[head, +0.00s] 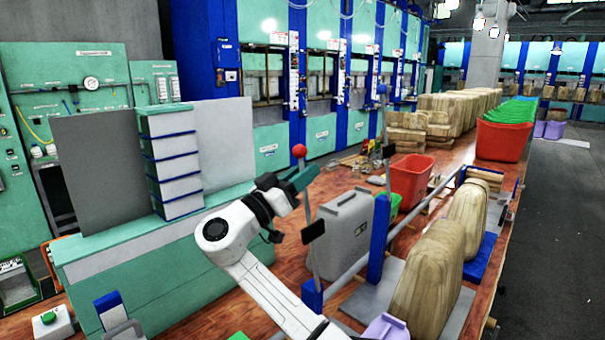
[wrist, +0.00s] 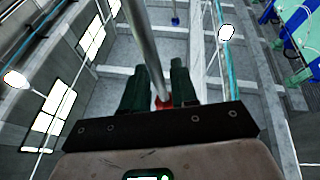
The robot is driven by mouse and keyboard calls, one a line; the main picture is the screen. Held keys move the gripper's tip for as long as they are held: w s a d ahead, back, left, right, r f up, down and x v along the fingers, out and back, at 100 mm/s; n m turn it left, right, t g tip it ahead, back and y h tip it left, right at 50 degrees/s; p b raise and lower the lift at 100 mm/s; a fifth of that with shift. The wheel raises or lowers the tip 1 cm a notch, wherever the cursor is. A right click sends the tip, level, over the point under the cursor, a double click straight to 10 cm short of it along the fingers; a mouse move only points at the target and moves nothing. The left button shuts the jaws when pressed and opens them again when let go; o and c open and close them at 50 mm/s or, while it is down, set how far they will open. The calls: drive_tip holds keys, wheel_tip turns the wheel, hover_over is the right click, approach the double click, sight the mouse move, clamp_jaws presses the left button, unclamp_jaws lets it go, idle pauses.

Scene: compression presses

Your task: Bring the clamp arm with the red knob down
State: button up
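The clamp arm (head: 307,205) is a thin grey rod standing nearly upright, with a red knob (head: 299,151) at its top and a black block partway down. Its foot is at a blue mount (head: 312,296) on the bench. My gripper (head: 302,178), with dark green fingers, is just below the knob, beside the rod. In the wrist view the rod (wrist: 146,45) runs to the red knob (wrist: 163,103), which shows between the two separated fingers and is partly hidden by the gripper body. Contact cannot be told.
Wooden blocks (head: 430,280) lie along the right of the wooden bench. A grey panel and stacked boxes (head: 172,165) stand left of my arm. A red bin (head: 411,180) is farther back.

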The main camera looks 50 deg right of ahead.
clamp_jaws()
drive_tip(key=shift+s+b, duration=0.15)
drive_tip(key=shift+b, duration=0.2)
